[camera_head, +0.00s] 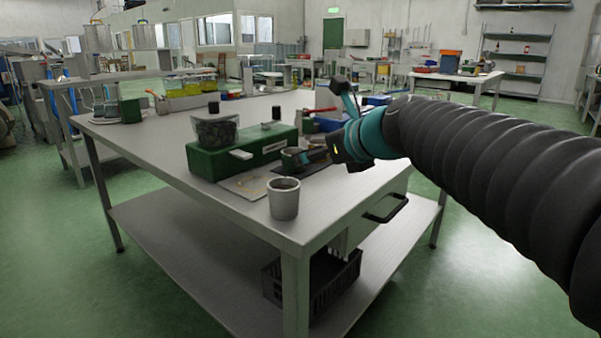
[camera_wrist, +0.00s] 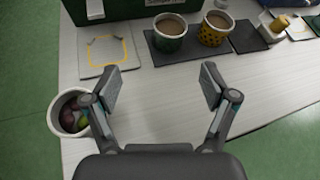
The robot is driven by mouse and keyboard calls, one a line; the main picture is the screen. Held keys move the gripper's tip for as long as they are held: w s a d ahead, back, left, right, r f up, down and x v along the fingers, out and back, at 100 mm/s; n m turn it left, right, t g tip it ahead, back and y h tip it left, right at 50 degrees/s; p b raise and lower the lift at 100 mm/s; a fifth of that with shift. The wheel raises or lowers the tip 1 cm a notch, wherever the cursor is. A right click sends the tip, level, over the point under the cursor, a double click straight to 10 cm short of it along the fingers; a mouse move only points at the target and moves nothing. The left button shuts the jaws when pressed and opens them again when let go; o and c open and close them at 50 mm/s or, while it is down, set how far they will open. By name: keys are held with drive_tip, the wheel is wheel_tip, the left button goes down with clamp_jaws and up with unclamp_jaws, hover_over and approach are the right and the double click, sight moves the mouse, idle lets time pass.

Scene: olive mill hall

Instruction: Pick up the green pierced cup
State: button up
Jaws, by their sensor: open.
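The green cup (camera_wrist: 169,43) stands upright on a dark mat in the wrist view, filled with something brown. I cannot make out its piercing clearly. In the head view it shows as a small dark green shape (camera_head: 291,158), left of my gripper. A yellow cup with dark dots (camera_wrist: 212,38) stands close on its right, also with brown contents. My gripper (camera_wrist: 161,88) is open and empty over the table, with the green cup ahead of and beyond its fingertips, between their lines. In the head view my arm hides part of the area behind it.
A pale grey cup (camera_head: 284,203) with olive-like things inside stands at the near table corner, close to my left finger. A green box (camera_head: 228,160) with a clear container on it stands behind. A marked plate (camera_wrist: 104,56) lies left of the mat. Bare tabletop (camera_wrist: 180,108) lies below my fingers.

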sight(290, 159)
drive_tip(key=shift+w+a+f+m+b, duration=0.3)
drive_tip(key=shift+w+f+m+b, duration=0.25)
drive_tip(key=shift+w+f+m, duration=0.3)
drive_tip(key=x, duration=0.5)
drive_tip(key=b+x, duration=0.1)
drive_tip(key=x, duration=0.2)
drive_tip(key=shift+w+r, duration=0.2)
drive_tip(key=shift+w, duration=0.25)
drive_tip(key=shift+d+b+x, duration=0.15)
drive_tip(key=shift+b+x, duration=0.1)
drive_tip(key=shift+x, duration=1.05)
drive_tip(key=shift+d+b+x, duration=0.15)
drive_tip(key=shift+b+x, duration=0.1)
drive_tip(key=shift+x, duration=1.1)
drive_tip(key=shift+w, duration=0.15)
drive_tip(key=c, duration=1.4)
